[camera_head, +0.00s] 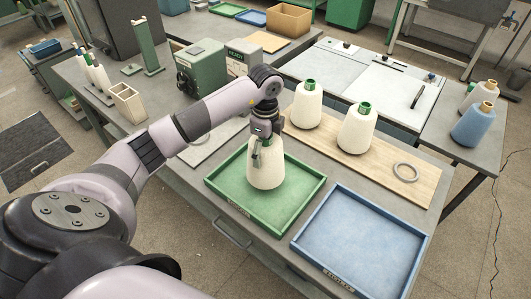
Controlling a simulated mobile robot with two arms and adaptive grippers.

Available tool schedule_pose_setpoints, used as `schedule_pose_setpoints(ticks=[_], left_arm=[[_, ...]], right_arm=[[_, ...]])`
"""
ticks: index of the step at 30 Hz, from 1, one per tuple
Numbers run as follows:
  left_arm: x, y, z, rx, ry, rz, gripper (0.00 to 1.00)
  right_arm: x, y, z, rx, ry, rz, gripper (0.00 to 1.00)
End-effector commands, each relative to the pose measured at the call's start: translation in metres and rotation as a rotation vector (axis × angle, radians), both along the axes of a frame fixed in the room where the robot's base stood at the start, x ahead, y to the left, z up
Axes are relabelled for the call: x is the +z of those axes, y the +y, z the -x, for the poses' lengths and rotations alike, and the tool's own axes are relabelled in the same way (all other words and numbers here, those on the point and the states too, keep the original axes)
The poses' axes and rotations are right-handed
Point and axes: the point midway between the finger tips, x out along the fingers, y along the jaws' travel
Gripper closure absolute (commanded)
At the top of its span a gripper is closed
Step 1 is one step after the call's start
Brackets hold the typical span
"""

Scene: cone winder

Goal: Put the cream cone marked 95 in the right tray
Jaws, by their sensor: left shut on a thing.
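My left gripper (263,137) points down and is shut on the top of a cream cone (266,170). This cone is upright over the green tray (292,200), the left one of two trays; whether its base touches the tray floor I cannot tell. The blue tray (365,240), to the right of the green one, is empty. Two more cream cones with green tops, one (307,105) further back and one (356,130) nearer, stand on a wooden board (390,158). No number is readable on any cone. My right gripper is out of view.
A grey ring (405,172) lies at the board's right end. A green box-shaped machine (201,68) and a small cream holder (128,103) stand at the back left of the table.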

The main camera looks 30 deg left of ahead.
Motion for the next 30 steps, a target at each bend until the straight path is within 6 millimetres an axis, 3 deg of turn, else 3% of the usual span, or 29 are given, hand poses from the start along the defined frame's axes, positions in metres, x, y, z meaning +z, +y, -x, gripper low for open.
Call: schedule_pose_setpoints(ticks=[6, 17, 18, 26, 30], left_arm=[[-0.023, 0.000, 0.000, 0.000, -0.001, 0.001, 0.57], [-0.028, 0.000, -0.001, 0.000, -0.002, 0.001, 0.57], [-0.029, 0.000, 0.000, 0.000, 0.000, 0.001, 0.18], [-0.028, 0.000, 0.000, 0.000, 0.000, 0.000, 0.00], [-0.028, 0.000, 0.000, 0.000, 0.000, 0.000, 0.00]], right_arm=[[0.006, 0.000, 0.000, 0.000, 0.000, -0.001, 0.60], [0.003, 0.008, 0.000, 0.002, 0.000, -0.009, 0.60], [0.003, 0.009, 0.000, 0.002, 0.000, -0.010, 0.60], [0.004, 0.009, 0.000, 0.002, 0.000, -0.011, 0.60], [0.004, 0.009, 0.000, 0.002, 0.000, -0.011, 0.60]])
